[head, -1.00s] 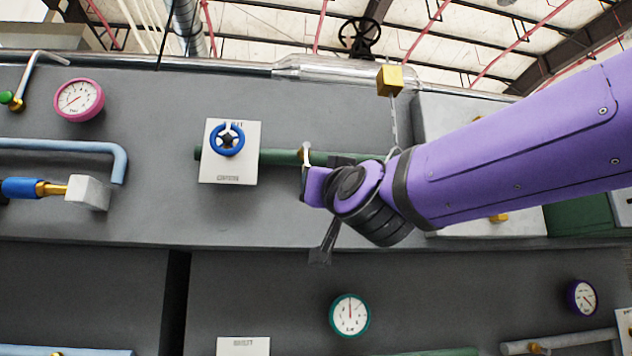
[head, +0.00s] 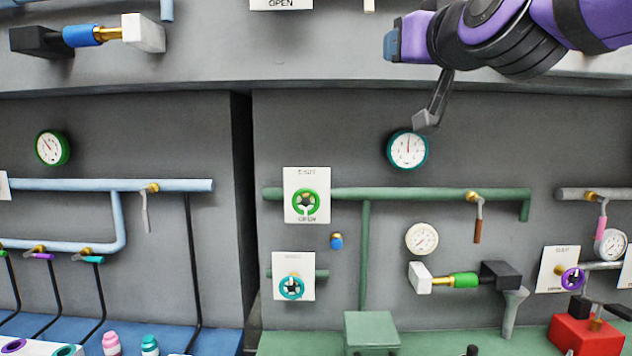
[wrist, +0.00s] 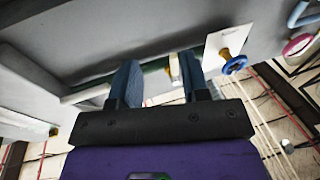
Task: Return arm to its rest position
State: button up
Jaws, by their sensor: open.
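My purple gripper (head: 393,42) shows at the upper right of the head view, partly cut off by the top edge with my arm. In the wrist view its two blue-grey fingers (wrist: 157,85) stand apart, with nothing held between them. A green pipe (wrist: 158,64) and a small white handle (wrist: 175,66) show behind the fingers. I cannot tell how far off the handle is. A blue handwheel (wrist: 234,65) on a white plate (wrist: 222,42) is to the right of the fingers, apart from them.
Below my gripper in the head view are a teal-rimmed gauge (head: 407,150), a green pipe (head: 400,194) and a green handwheel (head: 305,202). A red box (head: 585,335) stands at the lower right. A grey ledge (head: 220,60) crosses the top. A pink gauge (wrist: 298,45) is in the wrist view.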

jog(key=s+d+f+m+g+h, duration=0.1)
jog(key=s+d+f+g, duration=0.3)
jog(key=f, duration=0.6)
jog(key=s+d+f+m+g+h, duration=0.1)
jog(key=s+d+f+g, duration=0.4)
jog(key=f, duration=0.5)
jog(key=s+d+f+m+g+h, duration=0.1)
jog(key=s+d+f+g+h, duration=0.1)
jog(key=s+d+f+g, duration=0.2)
jog(key=s+d+f, duration=0.3)
jog(key=s+f, duration=0.2)
jog(key=f, duration=0.1)
jog(key=shift+s+d+g, duration=0.25)
jog(key=shift+d+g, duration=0.05)
jog(key=shift+g, duration=0.1)
